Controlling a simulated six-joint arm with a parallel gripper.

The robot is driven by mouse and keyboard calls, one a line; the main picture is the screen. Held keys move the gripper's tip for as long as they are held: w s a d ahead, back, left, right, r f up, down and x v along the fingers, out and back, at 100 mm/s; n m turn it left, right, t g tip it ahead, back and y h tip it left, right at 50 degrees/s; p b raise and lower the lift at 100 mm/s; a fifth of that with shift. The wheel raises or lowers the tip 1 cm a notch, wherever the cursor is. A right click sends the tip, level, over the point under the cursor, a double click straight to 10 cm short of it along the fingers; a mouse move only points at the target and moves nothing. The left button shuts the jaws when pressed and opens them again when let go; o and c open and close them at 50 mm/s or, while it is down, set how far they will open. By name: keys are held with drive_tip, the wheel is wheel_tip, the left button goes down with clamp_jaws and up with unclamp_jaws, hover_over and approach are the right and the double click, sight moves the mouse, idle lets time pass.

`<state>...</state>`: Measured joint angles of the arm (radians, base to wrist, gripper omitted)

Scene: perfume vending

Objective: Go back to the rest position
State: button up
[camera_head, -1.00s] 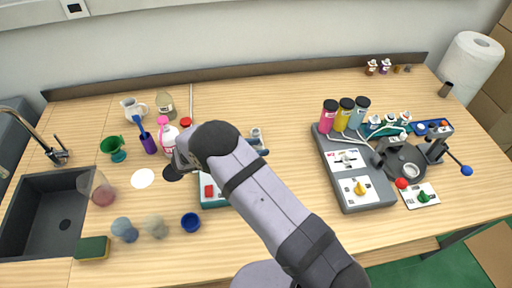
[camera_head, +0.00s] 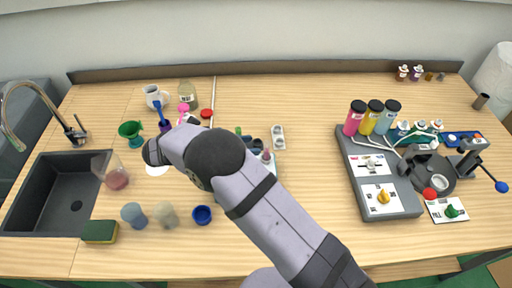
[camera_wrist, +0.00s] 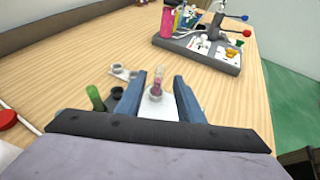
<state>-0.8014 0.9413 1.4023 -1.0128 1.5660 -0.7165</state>
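My gripper (camera_wrist: 158,102) is open in the wrist view. Its two blue fingers stand apart with clear gaps inside. A small vial with pink contents (camera_wrist: 157,86) shows between them, seemingly beyond the fingertips and not gripped. In the head view, my arm hides the gripper's fingers. The vial shows there too (camera_head: 266,156), at a pale device (camera_head: 268,190) that my arm partly covers.
The dispensing machine (camera_head: 378,175) with pink, yellow and blue bottles stands at the right. The sink (camera_head: 55,190) with its tap is at the left. Small cups, including a blue cup (camera_head: 202,215), stand near the front. The wood between device and machine (camera_head: 310,130) is clear.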

drive_tip(key=shift+s+a+r, duration=0.1)
drive_tip(key=shift+a+r, duration=0.1)
drive_tip(key=shift+a, duration=0.05)
idle(0.3)
drive_tip(key=s+d+f+m+g+y, duration=0.1)
drive_tip(key=s+d+m+g+y, duration=0.1)
drive_tip(key=s+d+m+y, duration=0.4)
drive_tip(key=s+d+f+m+g+y, duration=0.1)
drive_tip(key=s+d+m+g+y, duration=0.2)
drive_tip(key=s+m, duration=1.2)
drive_tip(key=d+m+y, duration=0.1)
drive_tip(key=d+y, duration=0.2)
drive_tip(key=d, duration=0.3)
drive_tip(key=shift+s+f+m+y, duration=0.3)
drive_tip(key=shift+f, duration=0.05)
